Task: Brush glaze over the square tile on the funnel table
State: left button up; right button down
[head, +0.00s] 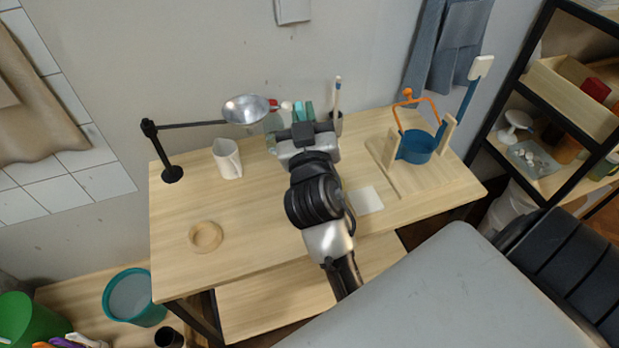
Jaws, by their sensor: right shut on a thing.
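A pale square tile (366,200) lies flat on the wooden table (270,240), just right of my right arm. My right gripper (303,112) is at the back of the table, with teal fingers pointing to the wall. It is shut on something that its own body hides. A brush-like stick (338,97) stands upright in a dark cup (337,122) to the right of the gripper. A greenish clear jar (272,130) shows just left of it. My left gripper is out of view.
A lamp (246,109) reaches over the back left, near a white pitcher (227,158). A wooden ring (206,237) lies front left. The front middle is clear.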

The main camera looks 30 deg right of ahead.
jog(key=shift+r, duration=0.2)
notch_tip(320, 180, up, 4)
jog(key=p, duration=0.3)
jog(key=shift+f, duration=0.25)
dwell(0.5)
